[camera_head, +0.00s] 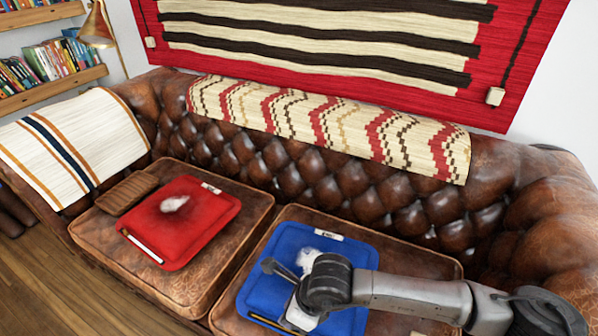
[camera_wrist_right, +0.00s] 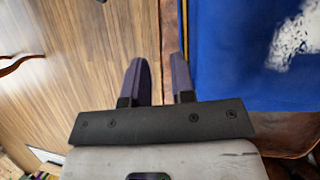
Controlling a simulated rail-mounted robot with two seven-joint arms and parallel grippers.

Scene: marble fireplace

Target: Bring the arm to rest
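My right arm (camera_head: 410,292) reaches in from the right over the blue cushion-like square (camera_head: 350,250) on the sofa. In the right wrist view my right gripper (camera_wrist_right: 159,62) has its two dark fingers apart with nothing between them. Wood floor shows beyond the fingers, and the blue square (camera_wrist_right: 230,60) lies just to their right. In the head view the fingers cannot be made out clearly, as the wrist partly hides the hand. My left arm and gripper are in neither view.
A red square (camera_head: 190,225) with a white patch lies on the left seat, beside a brown ribbed block (camera_head: 127,193). The blue square bears a white fluffy patch (camera_head: 307,257). The sofa's tufted back (camera_head: 300,165) rises behind. Wood floor (camera_head: 60,285) is open at front left.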

